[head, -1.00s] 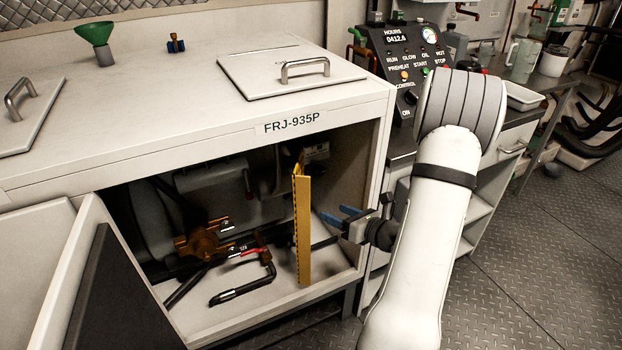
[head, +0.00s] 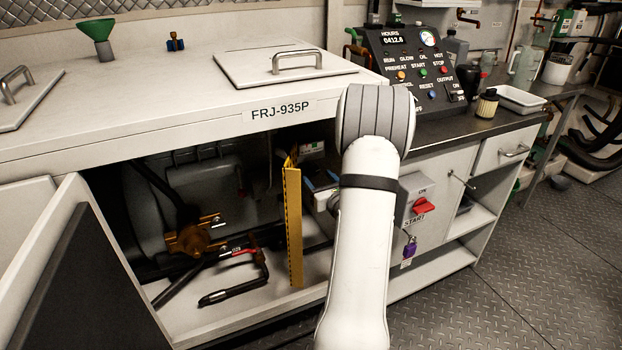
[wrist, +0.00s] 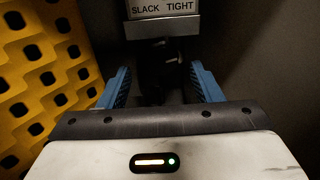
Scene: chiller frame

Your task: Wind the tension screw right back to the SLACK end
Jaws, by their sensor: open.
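The tension screw shows in the wrist view as a dark round head (wrist: 174,72) below a grey bracket (wrist: 150,27). Above it a white label (wrist: 162,8) reads SLACK on the left and TIGHT on the right; its top is cut off. My gripper (wrist: 163,84) is open, with one blue finger on each side of the dark head and gaps between. The head is dim, and its turn position cannot be told. In the head view my gripper (head: 309,183) is inside the cabinet opening, partly hidden by my arm, which also hides the screw.
A yellow perforated guard (head: 293,225) stands just left of my gripper; it fills the left of the wrist view (wrist: 40,70). The cabinet's top edge (head: 180,145) runs above. A red switch (head: 423,206) is right of my arm.

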